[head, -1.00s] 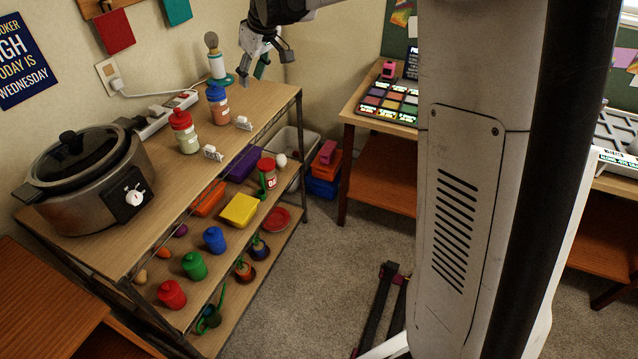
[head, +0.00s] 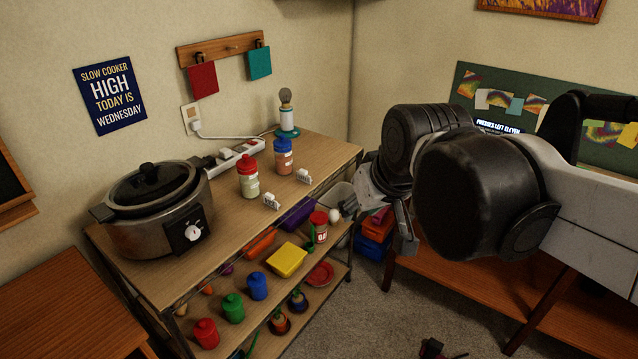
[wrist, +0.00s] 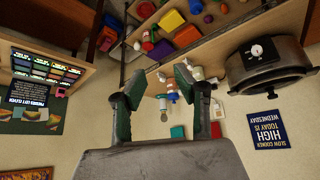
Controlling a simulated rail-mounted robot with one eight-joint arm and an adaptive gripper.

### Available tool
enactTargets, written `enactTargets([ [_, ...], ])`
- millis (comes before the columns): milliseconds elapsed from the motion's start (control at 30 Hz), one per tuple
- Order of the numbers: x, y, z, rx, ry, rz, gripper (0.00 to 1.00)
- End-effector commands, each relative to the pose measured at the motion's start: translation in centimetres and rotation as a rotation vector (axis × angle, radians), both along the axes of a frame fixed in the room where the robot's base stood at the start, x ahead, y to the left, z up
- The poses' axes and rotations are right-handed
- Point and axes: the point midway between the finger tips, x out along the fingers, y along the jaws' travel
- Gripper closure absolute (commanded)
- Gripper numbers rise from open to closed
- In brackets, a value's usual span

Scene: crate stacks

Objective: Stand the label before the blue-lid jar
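The blue-lid jar (head: 284,162), with a pinkish-orange body, stands upright on the shelf top. The writing on both labels is too small to read. My gripper (head: 378,228) is off the shelf's right end, apart from jars and labels. In the wrist view its green-padded fingers (wrist: 160,80) are spread with nothing between them. The blue-lid jar also shows there, upside down (wrist: 172,97).
A slow cooker (head: 152,218) stands at the left of the shelf top (head: 225,230). A power strip (head: 240,152) and a lamp-like item (head: 287,118) are behind the jars. Lower shelves hold coloured containers, including a yellow box (head: 287,260). The front right of the top is clear.

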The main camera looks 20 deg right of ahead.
Motion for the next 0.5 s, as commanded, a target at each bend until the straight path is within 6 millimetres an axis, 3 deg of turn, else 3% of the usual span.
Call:
enactTargets([
  [33, -1.6, 0.0, -0.8, 0.003, -0.009, -0.015, 0.71],
  [200, -5.1, -0.1, -3.1, 0.016, -0.034, -0.061, 0.71],
  [500, -7.1, -0.3, -4.6, 0.026, -0.051, -0.091, 0.71],
])
